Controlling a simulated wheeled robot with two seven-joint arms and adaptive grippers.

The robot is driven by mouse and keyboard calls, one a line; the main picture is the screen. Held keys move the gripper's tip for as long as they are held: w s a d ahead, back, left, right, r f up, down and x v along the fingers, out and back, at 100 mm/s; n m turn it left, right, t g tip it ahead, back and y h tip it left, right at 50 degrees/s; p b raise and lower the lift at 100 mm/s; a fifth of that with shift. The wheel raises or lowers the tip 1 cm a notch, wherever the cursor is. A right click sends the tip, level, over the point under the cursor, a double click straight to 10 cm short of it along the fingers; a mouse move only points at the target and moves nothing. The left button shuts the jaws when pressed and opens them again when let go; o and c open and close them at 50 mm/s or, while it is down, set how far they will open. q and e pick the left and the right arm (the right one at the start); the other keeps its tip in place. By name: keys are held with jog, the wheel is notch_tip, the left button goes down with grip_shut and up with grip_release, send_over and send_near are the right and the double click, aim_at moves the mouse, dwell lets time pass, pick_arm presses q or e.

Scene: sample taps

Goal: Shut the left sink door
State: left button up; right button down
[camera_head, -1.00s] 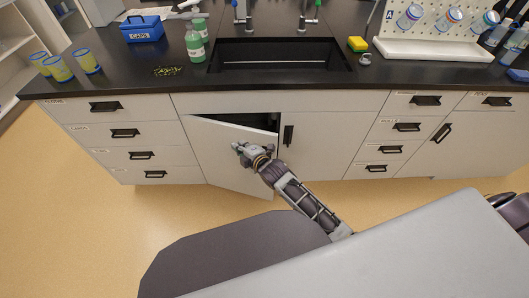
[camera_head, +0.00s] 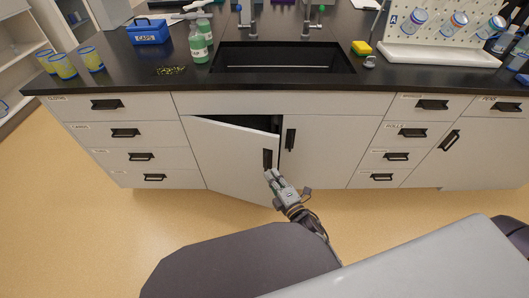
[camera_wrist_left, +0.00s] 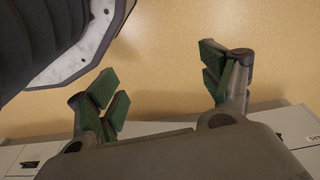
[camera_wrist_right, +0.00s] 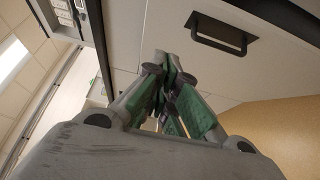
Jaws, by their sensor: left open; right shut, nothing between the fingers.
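The left sink door (camera_head: 228,160) is a pale panel below the sink in the head view. It stands ajar, with a dark gap along its top and its free right edge swung outward. Its black handle (camera_head: 267,159) is near that edge. My right gripper (camera_head: 270,175) is shut and empty, just below the handle in the picture; I cannot tell whether it touches the door. In the right wrist view, its closed fingers (camera_wrist_right: 168,62) point toward a pale panel with a black handle (camera_wrist_right: 222,34). My left gripper (camera_wrist_left: 163,80) is open and empty over the floor, outside the head view.
The right sink door (camera_head: 320,150) looks closed. Drawer stacks flank the doors. The floor (camera_head: 130,225) in front is clear.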

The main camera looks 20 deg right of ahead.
jog(key=shift+w, duration=0.15)
dwell(0.3)
jog(key=b, duration=0.1)
send_near(258, 141)
jog(key=shift+w+a, duration=1.15)
jog(key=shift+a, duration=0.05)
pick_arm(q)
jog(key=shift+w+d+r, duration=0.1)
jog(key=shift+d+r, duration=0.15)
jog(key=shift+r, duration=0.8)
jog(key=shift+w+d+r, duration=0.1)
jog(key=shift+d+r, duration=0.15)
jog(key=shift+r, duration=0.75)
pick_arm(e)
jog(key=shift+w+d, duration=0.35)
jog(key=shift+w, duration=0.2)
jog(key=shift+w+d, duration=0.35)
jog(key=shift+w, duration=0.2)
